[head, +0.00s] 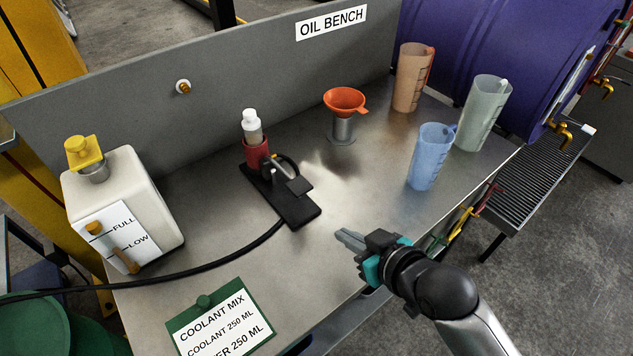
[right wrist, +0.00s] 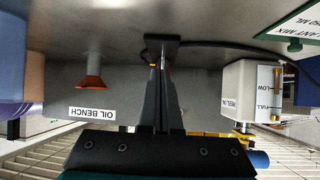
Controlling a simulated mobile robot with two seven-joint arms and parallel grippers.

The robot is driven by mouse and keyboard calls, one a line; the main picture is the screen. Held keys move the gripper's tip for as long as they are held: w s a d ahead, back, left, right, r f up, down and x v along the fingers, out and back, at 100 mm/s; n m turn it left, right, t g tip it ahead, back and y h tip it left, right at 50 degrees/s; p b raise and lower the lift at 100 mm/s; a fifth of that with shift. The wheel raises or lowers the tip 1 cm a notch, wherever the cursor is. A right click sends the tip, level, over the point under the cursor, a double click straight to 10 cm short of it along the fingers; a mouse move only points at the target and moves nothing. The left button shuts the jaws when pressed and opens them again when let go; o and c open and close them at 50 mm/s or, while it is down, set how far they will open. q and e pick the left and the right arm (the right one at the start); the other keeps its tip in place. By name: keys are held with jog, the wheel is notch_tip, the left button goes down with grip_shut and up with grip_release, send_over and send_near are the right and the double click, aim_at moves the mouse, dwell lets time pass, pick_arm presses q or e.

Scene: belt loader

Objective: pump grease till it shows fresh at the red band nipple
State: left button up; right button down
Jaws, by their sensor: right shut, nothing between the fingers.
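A small pump unit (head: 290,205) with a black base plate and a lever-like part stands mid-bench. A red holder (head: 256,152) with a white-capped bottle stands at its rear. A black hose (head: 200,268) runs from its base to the left. My left gripper is out of view.
A white tank (head: 135,195) with FULL and LOW marks stands left. An orange funnel (head: 344,100) stands behind. Orange (head: 412,78), grey (head: 483,112) and blue jugs (head: 430,157) stand right. A green coolant-mix card (head: 222,318) lies at the front. Bare metal surrounds the gripper.

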jog(key=w+a+r+n+t+y, duration=0.1)
jog(key=w+r+t+y, duration=0.1)
jog(key=r, duration=0.5)
jog(key=shift+w+a+r+t+y, duration=0.15)
jog(key=shift+w+a+t+y, duration=0.2)
jog(key=shift+w, duration=0.5)
jog(key=shift+d, duration=0.1)
jog(key=b, duration=0.2)
send_over(299, 186)
jog(key=s+d, duration=0.1)
jog(key=s, duration=0.1)
notch_tip(299, 186, down, 2)
jog(key=f, duration=0.1)
notch_tip(299, 186, down, 4)
jog(key=shift+d+r+b, duration=0.15)
jog(key=shift+r+b, duration=0.05)
jog(key=shift+b, duration=0.25)
